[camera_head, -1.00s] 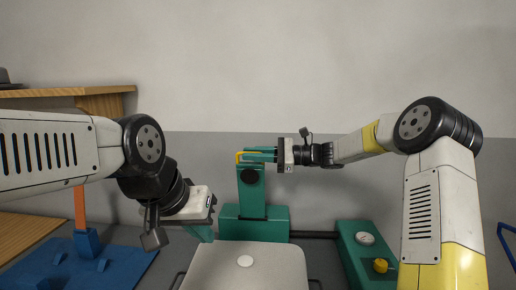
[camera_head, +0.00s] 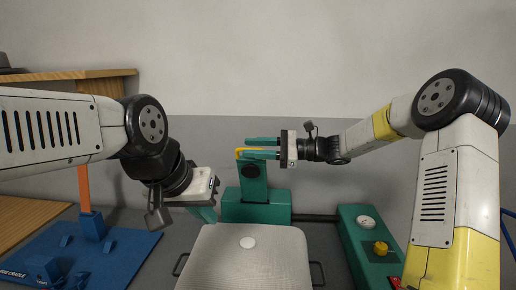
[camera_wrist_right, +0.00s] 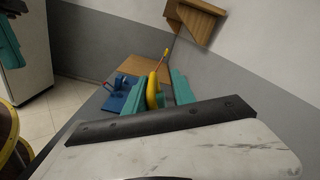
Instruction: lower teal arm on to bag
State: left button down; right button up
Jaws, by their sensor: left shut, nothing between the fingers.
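The teal arm (camera_head: 253,182) stands upright on a teal base (camera_head: 256,213), with a black knob on it and a yellow handle (camera_head: 241,153) at its top. My right gripper (camera_head: 262,148) is at the handle with its teal fingers apart. In the right wrist view the yellow handle (camera_wrist_right: 152,92) shows between the open fingers, with a gap visible on the right. A pale grey bag-like piece (camera_head: 245,262) with a white disc and dark side handles lies in front of the base. My left gripper (camera_head: 205,214) is shut and empty, pointing down left of the teal arm.
A teal box (camera_head: 362,245) with a gauge and yellow knob stands at right. A blue cradle (camera_head: 95,255) with an orange post is at left. A wooden shelf (camera_head: 105,82) is at upper left. The grey wall is close behind.

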dwell(0.3)
